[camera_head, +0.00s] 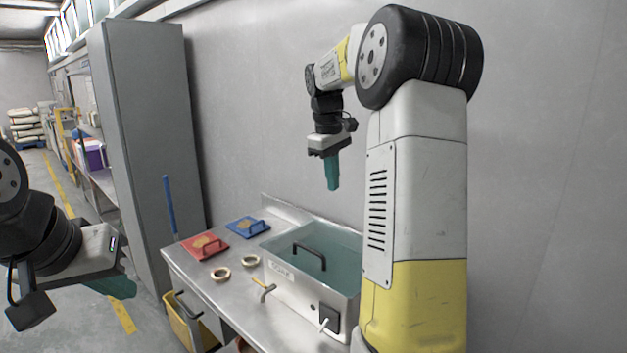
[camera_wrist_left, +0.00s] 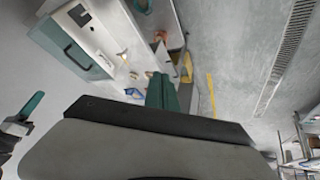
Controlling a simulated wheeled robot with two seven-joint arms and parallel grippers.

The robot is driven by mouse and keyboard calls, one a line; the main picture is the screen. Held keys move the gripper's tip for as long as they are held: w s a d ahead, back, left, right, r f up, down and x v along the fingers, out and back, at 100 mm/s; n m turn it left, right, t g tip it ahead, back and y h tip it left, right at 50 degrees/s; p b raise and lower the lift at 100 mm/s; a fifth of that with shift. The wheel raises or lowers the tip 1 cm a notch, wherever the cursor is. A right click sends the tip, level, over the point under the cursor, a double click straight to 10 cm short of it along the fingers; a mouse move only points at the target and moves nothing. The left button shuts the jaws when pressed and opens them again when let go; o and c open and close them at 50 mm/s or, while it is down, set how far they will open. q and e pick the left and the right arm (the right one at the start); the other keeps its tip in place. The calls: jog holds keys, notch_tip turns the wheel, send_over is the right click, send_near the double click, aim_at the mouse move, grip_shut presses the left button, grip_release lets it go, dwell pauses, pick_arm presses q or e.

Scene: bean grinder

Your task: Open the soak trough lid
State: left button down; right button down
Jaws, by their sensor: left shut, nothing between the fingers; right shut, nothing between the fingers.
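The soak trough (camera_head: 292,288) is a steel box with a printed label, standing on the metal bench. Its lid (camera_head: 335,258) is a flat teal panel lying level within the rim, with a black bar handle (camera_head: 309,254). The trough's lid also shows at the upper left of the left wrist view (camera_wrist_left: 98,68). My right gripper (camera_head: 332,186) is shut and empty, pointing down above the back of the trough, well clear of the lid. My left gripper (camera_head: 124,289) is shut and empty off the bench's left side, away from the trough; its teal fingers show in its wrist view (camera_wrist_left: 162,88).
A red pad (camera_head: 190,248) and a blue pad (camera_head: 238,230) with handles lie on the bench (camera_head: 225,293), beside two brass rings (camera_head: 221,273). A yellow-handled tap (camera_head: 262,287) projects from the trough's front. A yellow bin (camera_head: 178,318) hangs below. A tall grey cabinet (camera_head: 150,140) stands behind.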

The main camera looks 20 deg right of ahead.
dwell(0.3)
pick_arm(q)
jog(key=n+g+h, duration=0.2)
jog(key=n+h, duration=0.2)
jog(key=n, duration=2.1)
send_over(307, 260)
jog(key=s+a, duration=0.4)
jog(key=a, duration=0.3)
notch_tip(307, 260, down, 5)
jog(key=x, duration=0.9)
jog(key=shift+s+f, duration=0.25)
jog(key=shift+r, duration=0.1)
jog(key=shift+d+r, duration=0.15)
jog(key=shift+r, duration=0.45)
